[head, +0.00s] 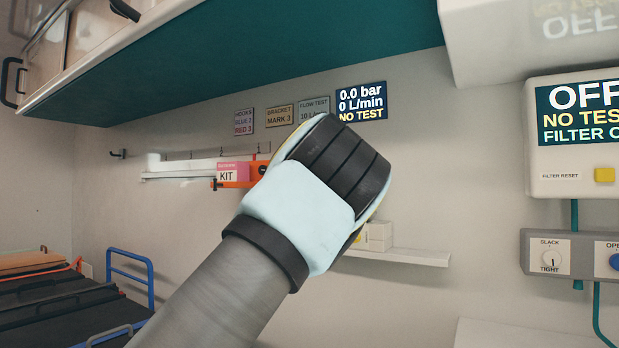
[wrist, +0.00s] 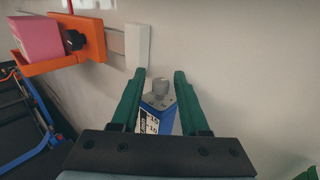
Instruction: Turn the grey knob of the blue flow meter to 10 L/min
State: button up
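The blue flow meter (wrist: 157,122) shows in the wrist view between my fingers, with a white scale on its face. Its grey knob (wrist: 160,87) sits on top. My gripper (wrist: 158,76) is open, with one green finger on each side of the knob and a visible gap on both sides in this view. In the head view my own wrist and arm hide the flow meter and my fingers. The wall display (head: 361,102) reads 0.0 bar, 0 L/min, NO TEST. A small sign (head: 314,108) beside it reads FLOW TEST 10 L/, partly covered.
A pink kit box (wrist: 43,37) sits in an orange bracket (wrist: 88,38) on the wall rail, left of my fingers. A white block (wrist: 138,45) is on the rail nearer the meter. A shelf (head: 400,257) with small boxes is lower right. The wall right of the meter looks clear.

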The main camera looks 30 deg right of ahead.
jog(key=shift+o, duration=0.4)
jog(key=shift+s+a+f+b, duration=0.1)
jog(key=shift+s+b, duration=0.2)
jog(key=b+v, duration=0.5)
jog(key=v, duration=0.5)
